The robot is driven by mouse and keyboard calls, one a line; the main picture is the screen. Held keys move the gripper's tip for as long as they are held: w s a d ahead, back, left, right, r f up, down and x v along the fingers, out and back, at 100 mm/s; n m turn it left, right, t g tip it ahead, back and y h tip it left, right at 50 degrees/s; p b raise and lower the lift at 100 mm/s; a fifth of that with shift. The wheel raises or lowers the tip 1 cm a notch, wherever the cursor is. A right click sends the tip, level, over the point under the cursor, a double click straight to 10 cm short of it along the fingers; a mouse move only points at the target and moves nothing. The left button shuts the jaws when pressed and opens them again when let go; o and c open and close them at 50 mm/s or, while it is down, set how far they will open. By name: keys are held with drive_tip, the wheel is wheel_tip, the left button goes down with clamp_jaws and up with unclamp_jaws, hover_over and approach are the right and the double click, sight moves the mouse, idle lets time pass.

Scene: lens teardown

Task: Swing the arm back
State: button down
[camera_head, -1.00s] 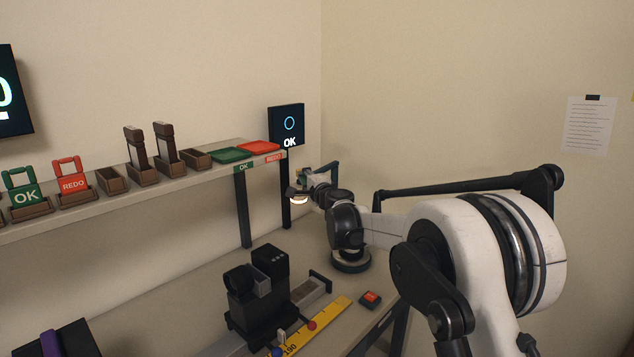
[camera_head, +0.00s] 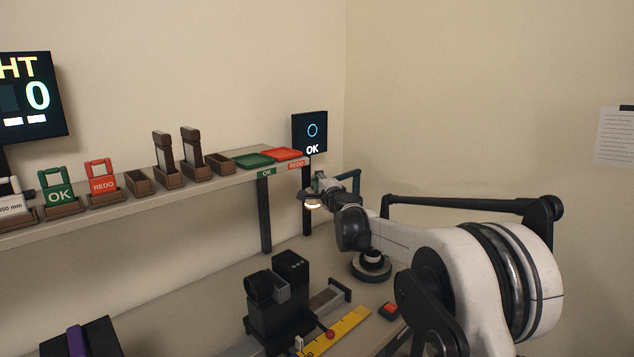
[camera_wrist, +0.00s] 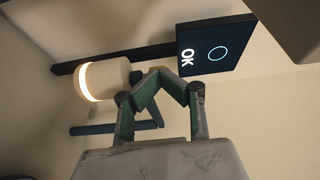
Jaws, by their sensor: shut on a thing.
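A small lamp with a glowing ring (camera_head: 312,205) hangs on a dark swing arm (camera_head: 354,182), just right of the shelf's end. In the wrist view, its cream head (camera_wrist: 107,78) is left of my fingers, and a dark bar (camera_wrist: 90,130) runs below it. My gripper (camera_head: 321,186) is at the lamp, with its fingers closed together. In the wrist view, my green and grey fingers (camera_wrist: 160,76) meet in front of the lamp's arm. The exact spot they grip is hidden.
A screen reading OK (camera_head: 310,133) stands behind the shelf (camera_head: 225,184). The shelf holds green (camera_head: 253,160) and red (camera_head: 287,154) trays, holders and tags. Below, a black device (camera_head: 280,305), a yellow ruler (camera_head: 345,330) and a red button (camera_head: 389,309) are on the bench.

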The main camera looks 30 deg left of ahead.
drive_tip(key=s+d, duration=0.6)
drive_tip(key=s, duration=0.5)
drive_tip(key=shift+s+b, duration=0.35)
drive_tip(key=shift+d, duration=0.15)
drive_tip(key=s+d+r+n+g+h, duration=0.1)
drive_tip(key=s+d+r+n, duration=0.2)
drive_tip(key=d, duration=0.7)
drive_tip(key=s+d+r+n+h, duration=0.15)
drive_tip(key=s+d, duration=0.25)
drive_tip(key=d, duration=0.5)
drive_tip(key=s+d+r+n+g+h, duration=0.1)
drive_tip(key=s+d+r+n, duration=0.2)
drive_tip(key=d, duration=0.7)
drive_tip(key=s+d+f+g+h, duration=0.1)
drive_tip(key=s+d+f+h, duration=0.2)
drive_tip(key=s+d, duration=0.6)
drive_tip(key=s+d+f+g+h, duration=0.1)
drive_tip(key=s+d+f+h, duration=0.2)
drive_tip(key=s+d+f, duration=0.4)
drive_tip(key=s+d+f+h, duration=0.4)
drive_tip(key=s+d, duration=0.8)
drive_tip(key=d, duration=0.4)
drive_tip(key=shift+s+d+f+n+g, duration=0.15)
drive_tip(key=shift+s+f+n+g, duration=0.1)
drive_tip(key=shift+f+n+g, duration=0.25)
